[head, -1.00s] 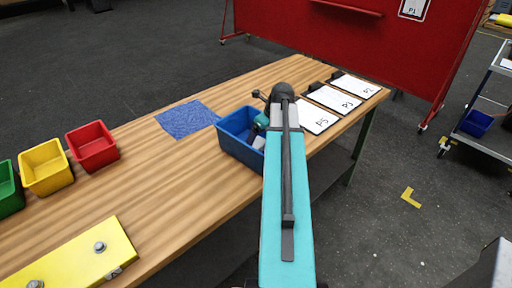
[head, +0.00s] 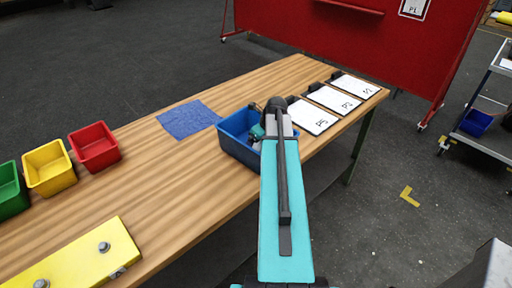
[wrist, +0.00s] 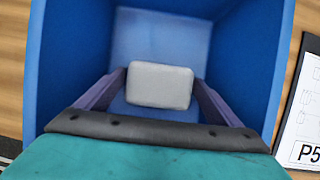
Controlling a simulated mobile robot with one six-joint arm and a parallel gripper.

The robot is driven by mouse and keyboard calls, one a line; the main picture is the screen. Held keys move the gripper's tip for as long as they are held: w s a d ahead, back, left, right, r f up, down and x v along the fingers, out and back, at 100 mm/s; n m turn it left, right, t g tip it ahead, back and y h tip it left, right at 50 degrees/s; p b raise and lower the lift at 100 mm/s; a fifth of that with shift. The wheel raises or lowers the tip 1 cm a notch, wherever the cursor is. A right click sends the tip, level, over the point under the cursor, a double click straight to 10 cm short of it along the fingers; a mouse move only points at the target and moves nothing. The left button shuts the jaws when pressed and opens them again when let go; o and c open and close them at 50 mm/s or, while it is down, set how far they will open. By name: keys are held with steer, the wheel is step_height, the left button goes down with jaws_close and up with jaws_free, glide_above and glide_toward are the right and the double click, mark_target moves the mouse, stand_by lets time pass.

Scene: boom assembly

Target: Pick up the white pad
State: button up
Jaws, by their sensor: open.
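The white pad (wrist: 159,85) is a pale, rounded block inside the blue bin (wrist: 262,60), seen in the wrist view. My gripper (wrist: 160,88) is open, with one dark finger at each side of the pad. I cannot tell whether the fingers touch it. In the head view the blue bin (head: 234,147) stands on the table, and my arm covers its right part. The gripper itself is mostly hidden behind my arm there.
The wooden table (head: 180,185) also holds a blue cloth (head: 188,119), a red bin (head: 95,147), a yellow bin (head: 48,168), a green bin (head: 10,187) and a yellow plate with bolts (head: 85,262). Labelled sheets, including P5 (head: 311,117), lie right of the blue bin.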

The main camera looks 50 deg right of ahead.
stand_by(0.5)
steer(key=c, duration=0.8)
steer(key=shift+r, duration=0.2)
steer(key=shift+r+b, duration=1.4)
steer(key=shift+r, duration=3.4)
steer(key=shift+c, duration=0.3)
steer(key=o, duration=0.5)
steer(key=c, duration=0.4)
